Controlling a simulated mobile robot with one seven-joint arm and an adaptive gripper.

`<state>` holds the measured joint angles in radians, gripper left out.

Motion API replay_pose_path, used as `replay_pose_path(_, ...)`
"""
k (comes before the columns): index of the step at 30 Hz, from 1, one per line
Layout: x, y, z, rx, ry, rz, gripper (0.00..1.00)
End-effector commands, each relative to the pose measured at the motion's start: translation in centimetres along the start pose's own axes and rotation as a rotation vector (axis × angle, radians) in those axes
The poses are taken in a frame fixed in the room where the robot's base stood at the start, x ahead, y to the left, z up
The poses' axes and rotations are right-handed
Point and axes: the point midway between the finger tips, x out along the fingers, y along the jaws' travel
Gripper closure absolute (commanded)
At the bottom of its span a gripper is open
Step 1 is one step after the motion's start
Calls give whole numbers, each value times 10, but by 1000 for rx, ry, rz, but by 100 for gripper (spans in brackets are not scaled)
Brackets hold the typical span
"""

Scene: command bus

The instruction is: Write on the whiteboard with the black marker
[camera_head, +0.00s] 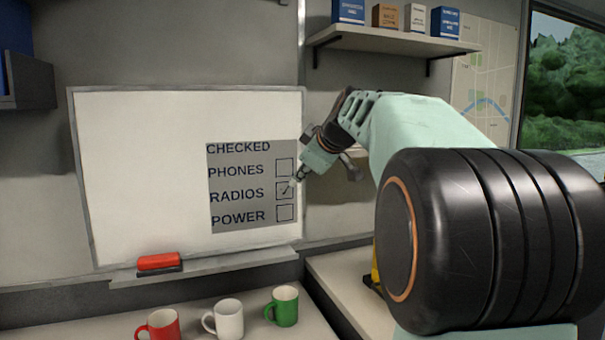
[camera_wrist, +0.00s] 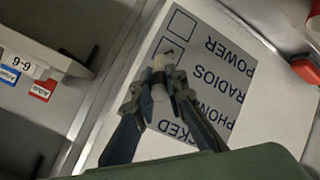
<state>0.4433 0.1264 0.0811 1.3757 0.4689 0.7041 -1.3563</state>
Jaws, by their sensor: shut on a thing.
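The whiteboard (camera_head: 140,170) hangs on the wall and carries a grey printed checklist (camera_head: 225,183) reading CHECKED, PHONES, RADIOS, POWER; it shows upside down in the wrist view (camera_wrist: 205,70). A small dark stroke shows inside the RADIOS box (camera_head: 285,190). The PHONES box and POWER box (camera_head: 285,213) look empty. My gripper (camera_head: 299,178) is at the board's right edge, beside the RADIOS box. In the wrist view my gripper (camera_wrist: 162,86) is shut on the marker (camera_wrist: 159,64), whose pale end shows between the fingertips. The marker's tip is hidden, so contact with the board cannot be told.
A red eraser (camera_head: 159,261) lies on the board's ledge (camera_head: 215,264). Red (camera_head: 163,325), white (camera_head: 228,318) and green (camera_head: 286,306) mugs stand on the counter below. A shelf (camera_head: 395,42) with several boxes is above right, near my arm. The board's left half is clear.

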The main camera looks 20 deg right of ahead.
Motion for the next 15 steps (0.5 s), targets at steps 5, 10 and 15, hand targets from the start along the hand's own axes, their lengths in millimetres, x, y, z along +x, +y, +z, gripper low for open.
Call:
replay_pose_path(5, -10, -6, 7, 0, 1, 3, 100)
replay_pose_path(10, -21, -10, 11, 0, 1, 3, 100)
replay_pose_path(15, -31, -15, 15, 0, 2, 3, 100)
